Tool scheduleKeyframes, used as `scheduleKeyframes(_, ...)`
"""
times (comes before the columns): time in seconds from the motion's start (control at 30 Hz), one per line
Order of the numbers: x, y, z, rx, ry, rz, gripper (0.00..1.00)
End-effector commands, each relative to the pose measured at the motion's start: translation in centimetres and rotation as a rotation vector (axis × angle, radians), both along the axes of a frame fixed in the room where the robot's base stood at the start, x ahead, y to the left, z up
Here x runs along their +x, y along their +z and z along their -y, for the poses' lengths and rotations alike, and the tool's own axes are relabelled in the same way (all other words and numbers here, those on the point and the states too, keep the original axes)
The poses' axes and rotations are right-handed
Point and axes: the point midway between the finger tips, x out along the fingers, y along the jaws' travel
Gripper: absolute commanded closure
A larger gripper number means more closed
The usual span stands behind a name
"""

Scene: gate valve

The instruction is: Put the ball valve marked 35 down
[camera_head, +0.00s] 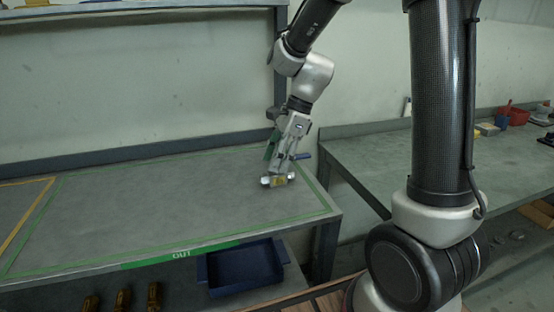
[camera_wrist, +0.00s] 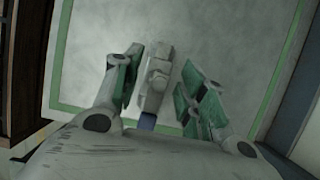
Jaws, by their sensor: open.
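A small silvery ball valve (camera_head: 275,180) with a yellowish tag and a blue handle (camera_head: 301,155) is at the right end of the green-outlined area on the workbench (camera_head: 150,200). In the wrist view the valve (camera_wrist: 157,75) lies between the two green-padded fingers, with a gap visible on its right side. The blue handle (camera_wrist: 147,121) points back toward the wrist. My gripper (camera_head: 278,165) reaches down over the valve, and its fingers (camera_wrist: 160,80) are open around it. The number on the valve is too small to read.
A green strip marked OUT (camera_head: 182,254) runs along the bench's front edge. A yellow-outlined area (camera_head: 22,205) lies at the left. A blue tray (camera_head: 240,268) sits on the shelf below. A second bench (camera_head: 400,165) at the right holds a red bin (camera_head: 515,115).

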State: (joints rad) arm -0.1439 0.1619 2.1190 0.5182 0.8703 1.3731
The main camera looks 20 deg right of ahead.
Motion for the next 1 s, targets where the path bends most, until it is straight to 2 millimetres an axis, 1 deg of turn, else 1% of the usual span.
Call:
scheduleKeyframes(0.17, 0.1, 2.7, 1.1, 0.0, -0.003, 0.005, 0.59)
scheduleKeyframes(0.3, 0.1, 5.8, 2.4, 0.0, -0.002, 0.006, 0.59)
scheduleKeyframes(0.5, 0.0, 9.3, 3.9, -0.001, -0.002, 0.004, 0.59)
scheduleKeyframes(0.6, 0.0, 10.4, 4.3, 0.0, -0.001, 0.002, 0.59)
scheduleKeyframes(0.8, -0.2, 11.1, 4.7, -0.002, 0.008, 0.007, 0.59)
scheduleKeyframes(0.87, -0.8, 11.4, 5.0, -0.013, 0.041, 0.03, 0.59)
scheduleKeyframes(0.9, -1.4, 11.7, 5.4, -0.026, 0.081, 0.058, 0.59)
scheduleKeyframes(0.97, -3.0, 12.3, 6.2, -0.057, 0.174, 0.12, 0.59)
scheduleKeyframes(1.0, -4.4, 12.7, 7.0, -0.085, 0.257, 0.171, 0.59)
